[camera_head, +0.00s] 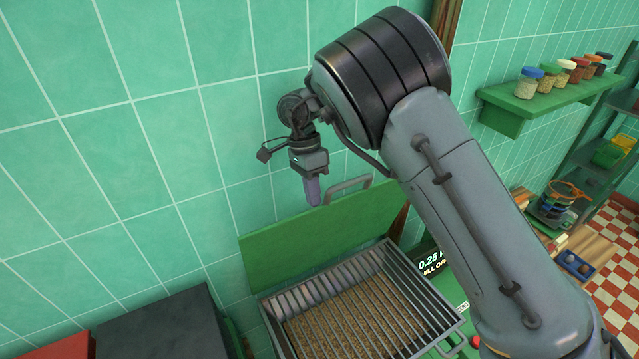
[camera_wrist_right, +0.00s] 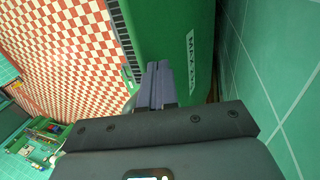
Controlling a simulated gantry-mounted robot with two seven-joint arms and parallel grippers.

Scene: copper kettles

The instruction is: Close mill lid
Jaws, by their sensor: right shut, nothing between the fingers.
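The mill lid (camera_head: 290,247) is a green panel standing open, tilted up behind the hopper near the tiled wall. A grey bar handle (camera_head: 350,185) rises at its upper edge. The hopper below it is open, with a metal grate (camera_head: 352,302) over brown grain. My right gripper (camera_head: 314,200) points down by the lid's upper edge, left of the handle; I cannot tell whether it touches the lid. Its fingers (camera_wrist_right: 157,72) are shut and empty in the right wrist view, beside a green panel (camera_wrist_right: 175,35) with a white "MAX" label. My left gripper is not in view.
A dark box (camera_head: 155,325) and a red block (camera_head: 55,347) are at the lower left. The green tiled wall is close behind the lid. A green shelf (camera_head: 545,105) with several jars hangs at the right. A dark display (camera_head: 430,260) sits right of the hopper.

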